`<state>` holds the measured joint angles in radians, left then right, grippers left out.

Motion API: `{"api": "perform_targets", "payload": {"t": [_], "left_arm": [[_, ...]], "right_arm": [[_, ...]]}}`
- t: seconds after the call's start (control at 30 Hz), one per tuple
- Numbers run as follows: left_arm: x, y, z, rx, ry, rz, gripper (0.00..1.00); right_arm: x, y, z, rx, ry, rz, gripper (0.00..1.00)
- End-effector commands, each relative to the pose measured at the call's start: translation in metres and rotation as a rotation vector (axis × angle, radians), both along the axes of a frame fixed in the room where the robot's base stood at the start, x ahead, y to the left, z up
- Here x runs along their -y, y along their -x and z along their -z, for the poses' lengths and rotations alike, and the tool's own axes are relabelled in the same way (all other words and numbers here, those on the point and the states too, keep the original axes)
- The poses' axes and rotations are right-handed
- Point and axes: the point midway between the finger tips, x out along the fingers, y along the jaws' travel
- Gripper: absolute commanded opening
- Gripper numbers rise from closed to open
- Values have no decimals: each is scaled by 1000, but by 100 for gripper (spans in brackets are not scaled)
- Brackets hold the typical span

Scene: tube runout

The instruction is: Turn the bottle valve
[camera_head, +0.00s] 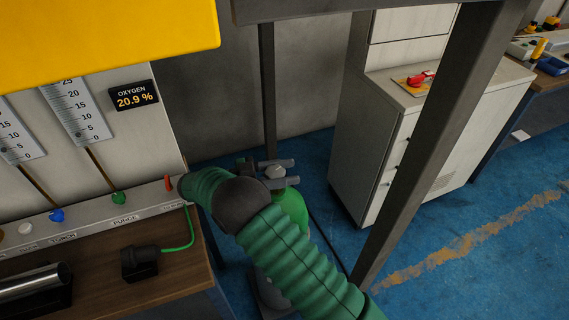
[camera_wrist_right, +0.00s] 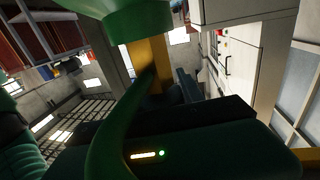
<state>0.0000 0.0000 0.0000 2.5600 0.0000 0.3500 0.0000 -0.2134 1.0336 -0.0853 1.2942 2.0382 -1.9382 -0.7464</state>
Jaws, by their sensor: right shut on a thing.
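A green gas bottle (camera_head: 291,204) stands on the floor beyond the end of the wooden bench, mostly hidden behind my right arm. Its grey valve (camera_head: 274,171) is on top. My right gripper (camera_head: 276,173) reaches the valve from the left, with one finger on its far side and one on its near side, shut on it. In the right wrist view the dark gripper body fills the lower part, and the valve cannot be made out. My left gripper is in neither view.
The wooden bench (camera_head: 178,280) at left carries a panel with gauges, coloured knobs and a black box (camera_head: 139,262) with a green cable. A grey frame post (camera_head: 428,140) and a white cabinet (camera_head: 372,135) stand at right. Blue floor (camera_head: 450,262) is open at lower right.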

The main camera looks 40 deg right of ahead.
Motion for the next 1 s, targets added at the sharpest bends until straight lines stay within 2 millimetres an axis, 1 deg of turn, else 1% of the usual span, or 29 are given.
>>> {"api": "perform_targets", "payload": {"t": [0.03, 0.1, 0.43, 0.7, 1.0], "left_arm": [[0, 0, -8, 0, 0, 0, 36], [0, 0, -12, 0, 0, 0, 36], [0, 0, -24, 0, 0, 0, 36], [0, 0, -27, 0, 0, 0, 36], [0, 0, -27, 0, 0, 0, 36]], "right_arm": [[-2, 0, 1, -2, -3, 34, 4], [-3, 2, 1, -2, -1, 85, 4], [-5, 7, 3, -1, -1, 253, 4], [-5, 9, 4, -3, -6, 306, 4], [-6, 10, 5, -6, -9, 313, 4]]}}
